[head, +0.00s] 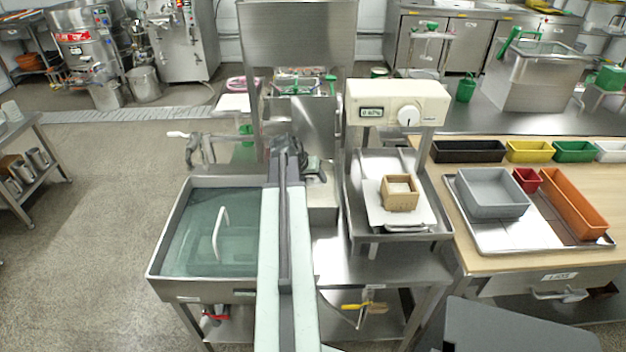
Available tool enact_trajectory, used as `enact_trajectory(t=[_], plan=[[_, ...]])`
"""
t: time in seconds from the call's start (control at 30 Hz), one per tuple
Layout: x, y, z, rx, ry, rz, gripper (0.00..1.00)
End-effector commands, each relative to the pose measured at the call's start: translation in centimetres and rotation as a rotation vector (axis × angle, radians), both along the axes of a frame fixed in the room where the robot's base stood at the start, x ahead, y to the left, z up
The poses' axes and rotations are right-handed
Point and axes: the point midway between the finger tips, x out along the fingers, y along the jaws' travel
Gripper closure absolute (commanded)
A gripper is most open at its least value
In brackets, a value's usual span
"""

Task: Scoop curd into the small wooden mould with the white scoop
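The small wooden mould (400,203) is a square, open-topped box. It sits upright on a white sheet (375,214) on the steel tray under the cream display unit. Its inside looks pale; I cannot tell whether that is curd or its floor. A curved white bar (220,232) stands over the greenish surface of the steel basin (160,255) at left; I cannot tell if it is a lid handle or the white scoop. My arm reaches forward between basin and mould. My gripper (288,152) is near its far end, too small and dark to read.
The cream unit (395,103) with a dial stands over the steel tray (437,230). On the right table, a grey bin (492,195), a small red bin (527,180) and an orange bin (575,204) sit on a metal tray. Open floor lies at left.

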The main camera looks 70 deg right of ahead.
Motion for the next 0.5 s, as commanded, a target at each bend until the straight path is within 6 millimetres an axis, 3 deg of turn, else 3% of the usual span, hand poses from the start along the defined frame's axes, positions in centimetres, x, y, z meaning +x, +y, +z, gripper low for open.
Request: enact_trajectory(t=[0.03,0.5], plan=[[0.0,0.0,1.0,0.000,0.000,0.000,0.85],[0.0,0.0,5.3,0.000,0.000,0.000,0.85]])
